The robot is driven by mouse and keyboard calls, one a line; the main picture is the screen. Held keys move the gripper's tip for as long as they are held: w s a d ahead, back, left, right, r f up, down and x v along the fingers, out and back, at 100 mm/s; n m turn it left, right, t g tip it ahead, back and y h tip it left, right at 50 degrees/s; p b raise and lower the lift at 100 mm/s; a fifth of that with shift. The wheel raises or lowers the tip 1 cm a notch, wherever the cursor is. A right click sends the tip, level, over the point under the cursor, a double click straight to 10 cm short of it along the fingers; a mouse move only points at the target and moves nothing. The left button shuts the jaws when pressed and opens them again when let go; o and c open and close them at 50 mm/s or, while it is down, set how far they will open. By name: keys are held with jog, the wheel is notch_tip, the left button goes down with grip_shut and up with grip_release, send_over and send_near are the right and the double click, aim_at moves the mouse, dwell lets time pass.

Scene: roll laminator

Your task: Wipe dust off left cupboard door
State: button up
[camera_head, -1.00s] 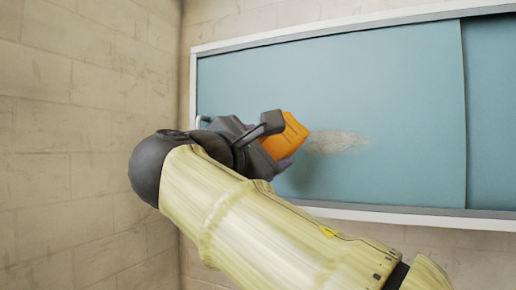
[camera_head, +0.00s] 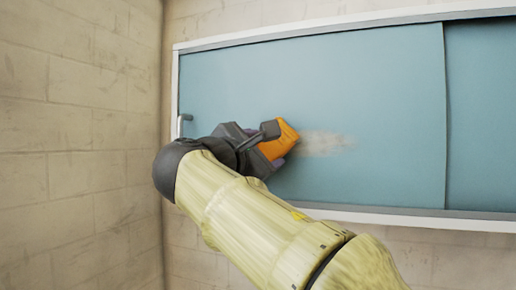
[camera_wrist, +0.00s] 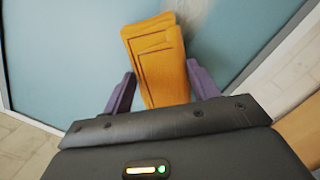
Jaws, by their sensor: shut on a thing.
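The left cupboard door (camera_head: 375,90) is a blue-green sliding panel in a pale frame on the wall. A greyish-beige dust patch (camera_head: 324,143) lies near its middle; part of it also shows in the wrist view (camera_wrist: 199,14). My gripper (camera_head: 272,144) is shut on a folded orange cloth (camera_head: 284,138), which sits just left of the patch. In the wrist view the orange cloth (camera_wrist: 160,62) stands out between my purple fingers. Whether the cloth touches the door I cannot tell. My gripper and arm hide part of the door's lower left.
The right cupboard door (camera_head: 482,115) stands beside the left one, past a vertical edge. A small grey handle (camera_head: 183,124) is at the door's left edge. A beige block wall (camera_head: 75,150) closes off the left side. The door's upper area is clear.

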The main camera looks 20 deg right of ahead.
aim_at(283, 147)
jog(key=shift+s+d, duration=0.1)
jog(key=shift+s, duration=0.1)
jog(key=shift+a, duration=0.25)
jog(key=shift+s+d, duration=0.1)
jog(key=shift+x, duration=1.05)
jog(key=shift+f, duration=0.1)
jog(key=shift+s+d+r+b, duration=0.25)
jog(key=shift+s+d+b, duration=0.05)
jog(key=shift+s+d, duration=0.9)
jog(key=shift+w, duration=0.1)
jog(key=shift+s+d+r+b, duration=0.15)
jog(key=shift+s+d, duration=0.3)
jog(key=shift+d, duration=0.3)
jog(key=shift+s+d+r+b, duration=0.15)
jog(key=shift+s+d, duration=0.3)
jog(key=shift+d, duration=0.3)
